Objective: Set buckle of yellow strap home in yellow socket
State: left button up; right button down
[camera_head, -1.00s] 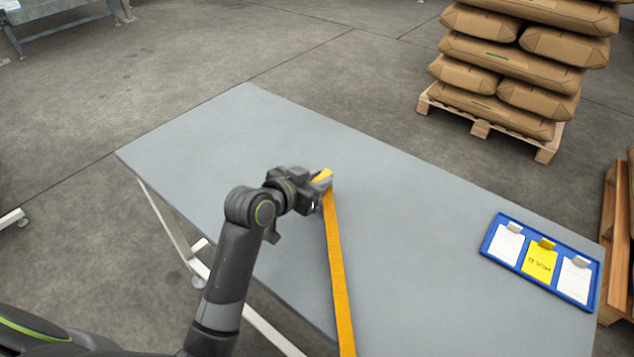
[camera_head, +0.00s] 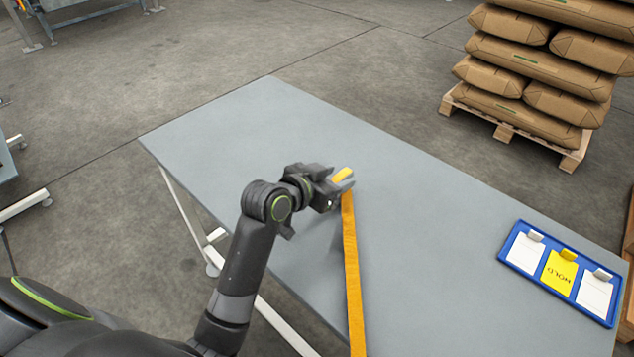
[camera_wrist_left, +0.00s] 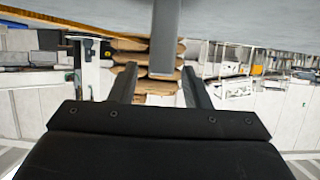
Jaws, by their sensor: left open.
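The yellow strap (camera_head: 352,270) runs down the table toward the near edge of the head view. A short yellow piece (camera_head: 342,174) shows at its far end, between or just behind the fingertips of my left gripper (camera_head: 346,181). I cannot tell if this piece is the buckle or the socket. The left gripper is open, close to the strap's far end. In the left wrist view its two fingers (camera_wrist_left: 160,88) are spread, with a grey upright bar (camera_wrist_left: 165,38) showing between them. A yellow strip (camera_wrist_left: 62,31) crosses the upper left there. My right gripper is not in view.
The grey table (camera_head: 240,140) is mostly clear. A blue tray (camera_head: 508,262) with white cards and a yellow HOLD card (camera_head: 558,272) lies at its right end. Stacked brown sacks (camera_head: 530,70) on a wooden pallet (camera_head: 500,131) stand beyond the table.

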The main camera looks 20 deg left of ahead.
pick_arm(q)
jog(key=v, duration=1)
jog(key=shift+p, duration=0.45)
jog(key=shift+o, duration=0.4)
jog(key=shift+s+a+r, duration=0.2)
jog(key=shift+s, duration=0.15)
jog(key=shift+r, duration=0.15)
jog(key=w+d+r+g+y+p, duration=0.4)
jog(key=w+r+g+p, duration=0.6)
jog(key=p, duration=1.3)
jog(key=g+b, duration=0.1)
jog(key=b, duration=0.1)
send_over(340, 177)
jog(key=f, duration=1)
jog(key=shift+s+a+f, duration=0.15)
jog(key=shift+s, duration=0.1)
jog(key=shift+w+f, duration=0.2)
jog(key=shift+f, duration=0.8)
jog(key=shift+w+d+f, duration=0.1)
jog(key=shift+w+f, duration=0.1)
jog(key=shift+f, duration=0.8)
jog(key=shift+w+d+f, duration=0.1)
jog(key=shift+w+f, duration=0.1)
jog(key=shift+f, duration=0.8)
